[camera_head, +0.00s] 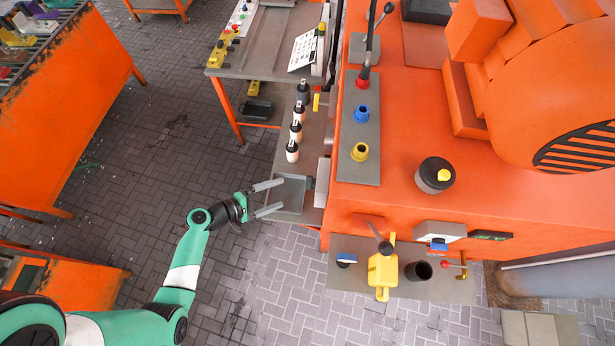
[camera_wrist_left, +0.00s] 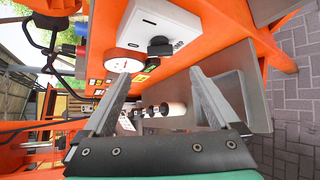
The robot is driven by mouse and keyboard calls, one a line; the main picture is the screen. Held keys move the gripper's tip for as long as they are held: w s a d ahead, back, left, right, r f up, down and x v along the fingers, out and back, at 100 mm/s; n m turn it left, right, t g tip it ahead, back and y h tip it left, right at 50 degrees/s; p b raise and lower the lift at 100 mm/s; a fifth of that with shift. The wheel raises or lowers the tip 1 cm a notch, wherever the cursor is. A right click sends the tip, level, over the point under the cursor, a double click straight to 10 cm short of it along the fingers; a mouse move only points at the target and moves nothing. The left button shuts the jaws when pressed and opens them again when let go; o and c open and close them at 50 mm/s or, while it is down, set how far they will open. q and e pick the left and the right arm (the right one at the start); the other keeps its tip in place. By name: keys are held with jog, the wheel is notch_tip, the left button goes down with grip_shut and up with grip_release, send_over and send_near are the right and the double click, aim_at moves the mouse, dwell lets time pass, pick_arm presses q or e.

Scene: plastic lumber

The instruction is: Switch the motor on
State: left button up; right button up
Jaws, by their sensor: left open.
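The big orange motor housing (camera_head: 500,45) with a black slotted vent is at the upper right of the head view, on an orange machine body (camera_head: 400,205). My left gripper (camera_head: 283,196) is open and empty beside the machine's left side. In the left wrist view its two fingers (camera_wrist_left: 160,78) are spread, pointing at a white box (camera_wrist_left: 160,30) with a black knob (camera_wrist_left: 160,46) on the orange machine side. A round white dial (camera_wrist_left: 125,62) is beside the box. The fingers appear apart from the knob. I cannot tell whether the knob is the motor switch. My right gripper is not in view.
A grey shelf (camera_head: 290,192) with several dark-capped bottles (camera_head: 297,130) lies close to the gripper. A lower panel holds a yellow valve (camera_head: 382,270) and a black cup (camera_head: 418,271). A red-based lever (camera_head: 364,75) stands above. Paved floor (camera_head: 170,130) is open to the left.

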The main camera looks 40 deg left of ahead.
aim_at(307, 184)
pick_arm(q)
jog(key=b+x, duration=0.8)
jog(key=x, duration=0.3)
jog(key=shift+w+d+f+b, duration=0.1)
jog(key=shift+w+b, duration=0.2)
jog(key=c, duration=1.4)
